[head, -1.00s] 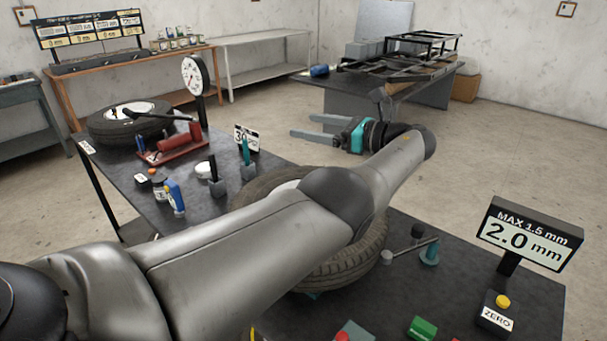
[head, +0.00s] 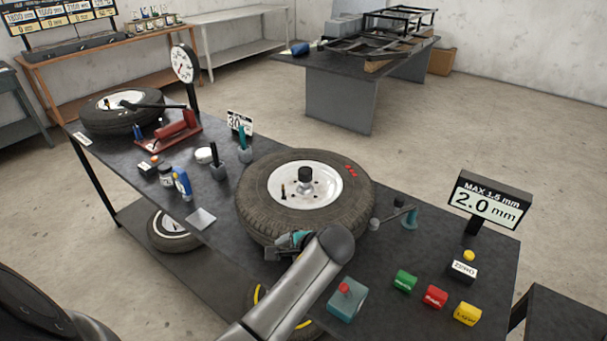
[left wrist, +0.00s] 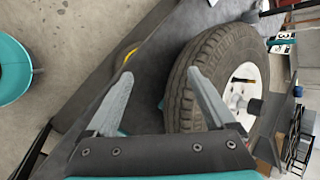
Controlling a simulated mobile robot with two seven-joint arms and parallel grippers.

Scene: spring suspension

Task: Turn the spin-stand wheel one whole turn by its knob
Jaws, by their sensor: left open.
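The spin-stand wheel (head: 256,205) lies flat on the dark bench, a black tyre with a white rim (head: 325,190) and a red mark on its far right side. A dark hub (head: 305,174) stands at its centre. A small dark upright peg, which looks like the knob (head: 283,190), stands on the rim left of the hub. The wheel (left wrist: 200,60) and peg (left wrist: 243,81) also show in the left wrist view. My left gripper (head: 271,253) is low at the tyre's near side, away from the knob. Its fingers (left wrist: 160,73) are spread and empty. My right gripper is out of view.
A display (head: 488,203) reading 2.0 mm stands at the right, near a ZERO button box (head: 464,270). Green (head: 405,281), red (head: 435,296) and yellow (head: 467,313) blocks and a red-button box (head: 346,300) sit in front. Small tools and a dial gauge (head: 184,66) stand left.

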